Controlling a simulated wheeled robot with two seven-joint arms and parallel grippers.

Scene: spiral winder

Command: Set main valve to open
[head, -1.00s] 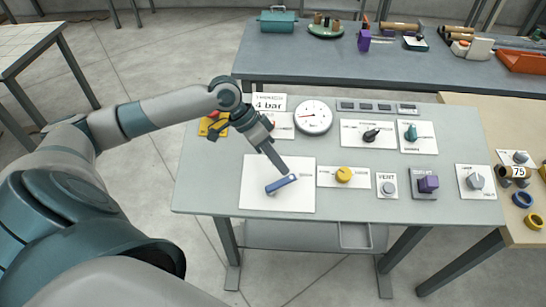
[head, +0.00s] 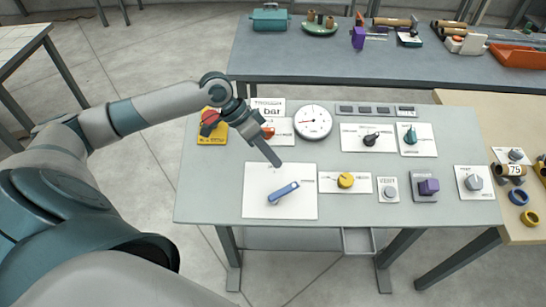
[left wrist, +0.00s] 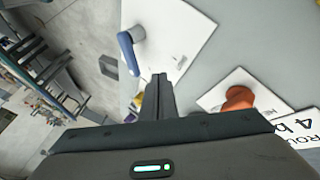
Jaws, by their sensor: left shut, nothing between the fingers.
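A blue lever (head: 283,193) sits on a white plate (head: 256,208) at the front left of the grey panel table. Its handle slants up to the right in the head view; I cannot read a label for it. The lever also shows in the left wrist view (left wrist: 128,54), beyond my fingers and to their left. My left gripper (head: 278,164) is shut and empty. Its fingertips are over the plate's back edge, apart from the lever. The shut fingers show in the left wrist view (left wrist: 159,82). My right gripper is not in view.
Behind the lever are a red knob (head: 267,132), a red button on a yellow base (head: 211,127) and a round gauge (head: 313,121). A yellow knob (head: 346,180) is right of it, with a grey button (head: 390,193) and a purple knob (head: 429,186) farther right.

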